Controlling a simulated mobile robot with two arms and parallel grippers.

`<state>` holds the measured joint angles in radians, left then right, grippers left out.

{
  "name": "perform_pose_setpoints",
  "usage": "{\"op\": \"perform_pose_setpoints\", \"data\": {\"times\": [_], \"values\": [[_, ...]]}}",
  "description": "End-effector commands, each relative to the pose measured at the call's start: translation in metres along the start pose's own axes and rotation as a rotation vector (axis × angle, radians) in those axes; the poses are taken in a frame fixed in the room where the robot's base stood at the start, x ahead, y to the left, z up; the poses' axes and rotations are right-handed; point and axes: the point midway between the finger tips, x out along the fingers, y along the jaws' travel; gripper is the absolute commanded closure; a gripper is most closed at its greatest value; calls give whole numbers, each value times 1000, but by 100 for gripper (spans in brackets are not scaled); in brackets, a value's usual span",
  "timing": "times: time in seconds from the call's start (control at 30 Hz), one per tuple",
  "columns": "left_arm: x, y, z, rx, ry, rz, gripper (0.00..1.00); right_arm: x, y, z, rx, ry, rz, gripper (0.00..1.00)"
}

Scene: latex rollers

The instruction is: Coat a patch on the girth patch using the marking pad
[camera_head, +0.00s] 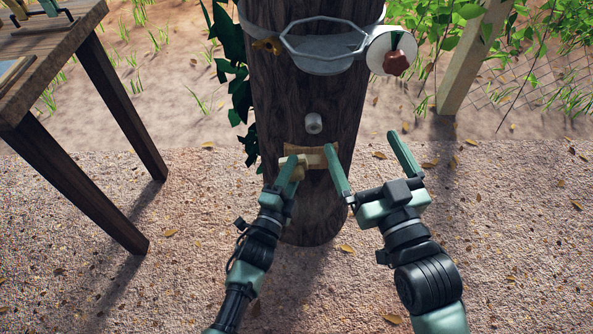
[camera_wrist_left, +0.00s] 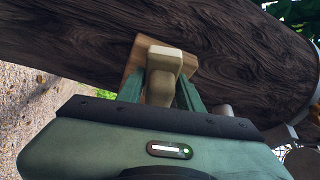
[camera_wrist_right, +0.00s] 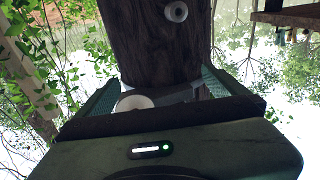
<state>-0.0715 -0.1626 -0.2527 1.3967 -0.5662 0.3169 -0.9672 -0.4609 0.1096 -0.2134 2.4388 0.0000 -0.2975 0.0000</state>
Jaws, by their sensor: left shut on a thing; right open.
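My left gripper (camera_head: 293,168) is shut on a pale tan block, the marking pad (camera_head: 314,159), in front of the dark trunk (camera_head: 305,100). The pad also shows between the fingers in the left wrist view (camera_wrist_left: 163,62). Behind it a flat wood-coloured piece (camera_wrist_left: 135,58) lies against the trunk; its edge shows in the head view (camera_head: 291,149). I cannot tell whether this piece is the girth patch or part of the pad, nor whether the pad touches the trunk. My right gripper (camera_head: 369,155) is open and empty, right of the trunk.
A white peg (camera_head: 313,123) sticks out of the trunk above the pad. A wooden table (camera_head: 50,60) stands left. Gravel around the trunk's foot is open.

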Motion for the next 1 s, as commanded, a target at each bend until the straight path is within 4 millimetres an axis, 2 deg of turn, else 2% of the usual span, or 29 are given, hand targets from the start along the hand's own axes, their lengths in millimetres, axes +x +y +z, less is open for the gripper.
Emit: {"op": "perform_pose_setpoints", "data": {"times": [0.03, 0.57, 1.0], "values": [[3, -11, 10, 7, -10, -15, 100, 0, 1, 2, -1, -18, 1, 0], [-2, -9, 13, 10, -13, -9, 100, -2, 2, 13, -2, -73, 4, 0], [-28, -6, -1, 8, -7, -4, 100, -16, 8, 55, -5, -304, 18, 0]]}}
